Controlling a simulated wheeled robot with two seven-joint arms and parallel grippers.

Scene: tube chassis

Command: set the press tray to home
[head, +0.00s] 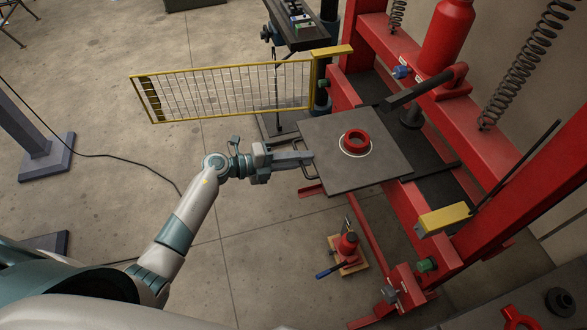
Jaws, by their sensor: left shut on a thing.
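The press tray (330,142) is a dark grey flat plate on the red press frame (404,203). It juts out to the left of the frame, towards my arm. A red ring (356,139) lies on it inside a white circle. A dark handle (308,171) sticks out from the tray's left edge. My left gripper (305,160) is at this edge, shut on the tray handle; its fingertips are small in view. My right gripper is not in view.
A yellow mesh gate (225,90) stands open behind my left arm. A red bottle jack (347,245) on a wooden board is on the floor below the tray. A yellow box (444,218) is on the frame at right. Floor to the left is mostly clear, with a cable.

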